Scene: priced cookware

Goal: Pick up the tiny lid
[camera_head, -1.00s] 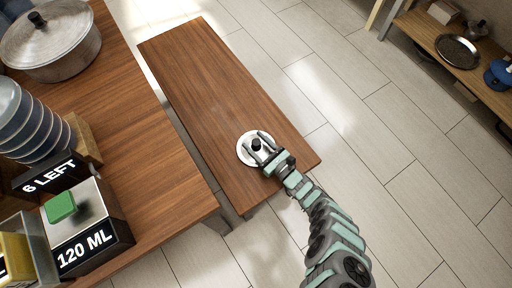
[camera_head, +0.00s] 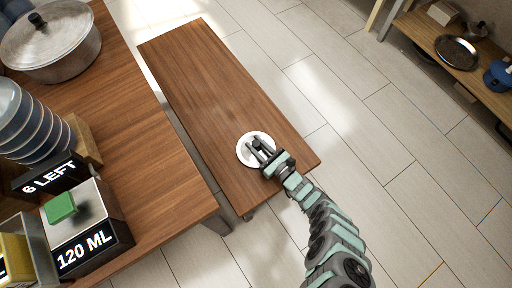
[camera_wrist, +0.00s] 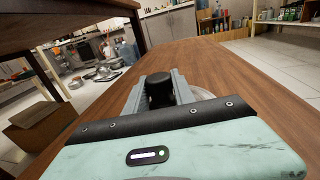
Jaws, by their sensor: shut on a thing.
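The tiny lid (camera_head: 244,153) is a small light disc with a black knob, lying on the low wooden bench near its front end. My gripper (camera_head: 262,151) reaches over the lid from the lower right, its two fingers closed on the black knob. In the wrist view the knob (camera_wrist: 159,88) stands between the fingers, and a strip of the lid's rim (camera_wrist: 203,93) shows to the right. The rest of the lid is hidden behind my gripper there. I cannot tell any gap between lid and bench.
The wooden bench (camera_head: 205,88) is otherwise bare. To the left, a higher table (camera_head: 140,150) holds a large lidded pot (camera_head: 58,52), stacked bowls (camera_head: 30,125) and a block marked 120 ML (camera_head: 88,245). A shelf (camera_head: 425,32) with a round tray (camera_head: 457,51) stands far right.

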